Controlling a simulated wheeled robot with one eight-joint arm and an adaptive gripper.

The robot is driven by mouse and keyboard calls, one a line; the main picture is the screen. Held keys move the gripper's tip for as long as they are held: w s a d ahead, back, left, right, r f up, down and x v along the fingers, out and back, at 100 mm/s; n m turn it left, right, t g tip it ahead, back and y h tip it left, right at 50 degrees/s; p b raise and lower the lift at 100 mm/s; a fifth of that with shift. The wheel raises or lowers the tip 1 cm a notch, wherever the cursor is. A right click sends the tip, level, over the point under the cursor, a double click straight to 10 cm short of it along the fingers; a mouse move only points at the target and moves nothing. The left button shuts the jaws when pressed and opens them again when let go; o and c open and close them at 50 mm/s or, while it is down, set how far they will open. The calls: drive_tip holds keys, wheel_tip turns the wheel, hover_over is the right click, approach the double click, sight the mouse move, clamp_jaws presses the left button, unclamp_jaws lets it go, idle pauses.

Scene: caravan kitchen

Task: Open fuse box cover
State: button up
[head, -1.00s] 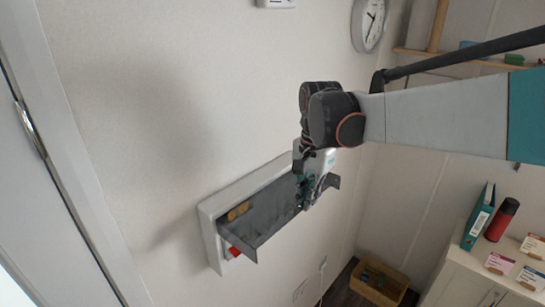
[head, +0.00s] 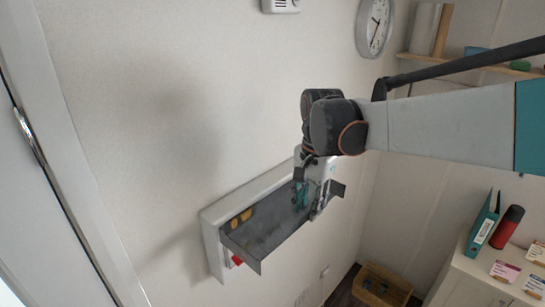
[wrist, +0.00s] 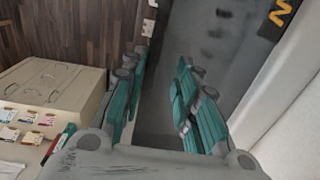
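The fuse box (head: 211,243) is a white, tilted rectangular housing on the wall in the head view. Its grey see-through cover (head: 268,236) stands partly open, swung out from the housing, with yellow labels (head: 241,218) and a red part (head: 237,261) showing at the left end. My gripper (head: 312,212) is at the right part of the cover. In the wrist view, my gripper (wrist: 158,75) has its teal fingers spread apart, with the dark grey cover (wrist: 225,50) behind and between them. I cannot tell whether a finger touches the cover.
A wall clock (head: 375,27) hangs upper right, near a shelf (head: 470,62). A cabinet (head: 470,285) at lower right bears a teal binder (head: 481,228), a red bottle (head: 507,227) and cards. A wooden crate (head: 382,287) sits on the floor. A door frame (head: 75,190) is at left.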

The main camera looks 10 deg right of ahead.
drive_tip(key=shift+s+a, duration=0.15)
drive_tip(key=shift+s, duration=0.05)
drive_tip(key=shift+w+r+p, duration=0.15)
drive_tip(key=shift+r+p, duration=0.55)
drive_tip(key=shift+r, duration=0.3)
wheel_tip(320, 180, up, 14)
drive_tip(key=p, duration=0.8)
idle(0.6)
wheel_tip(320, 180, up, 12)
drive_tip(key=shift+w+d+f, duration=0.15)
drive_tip(key=shift+w+d, duration=0.05)
drive_tip(key=shift+d, duration=0.05)
idle(0.4)
drive_tip(key=s+f+n+t+b, duration=0.2)
drive_tip(key=s+f+b, duration=0.3)
drive_tip(key=f+b, duration=0.8)
drive_tip(key=s+f+n+t+b, duration=0.2)
drive_tip(key=s+f+n+b, duration=0.3)
drive_tip(key=f+b, duration=0.8)
drive_tip(key=s+f+n+t+b, duration=0.2)
drive_tip(key=s+f+b, duration=0.4)
drive_tip(key=f, duration=2.7)
drive_tip(key=n+b, duration=0.1)
drive_tip(key=b, duration=0.6)
drive_tip(key=shift+s+a+f+n+t+b, duration=0.2)
drive_tip(key=shift+a+n+t+b, duration=0.1)
drive_tip(key=shift+n+t, duration=0.1)
drive_tip(key=shift+r, duration=0.1)
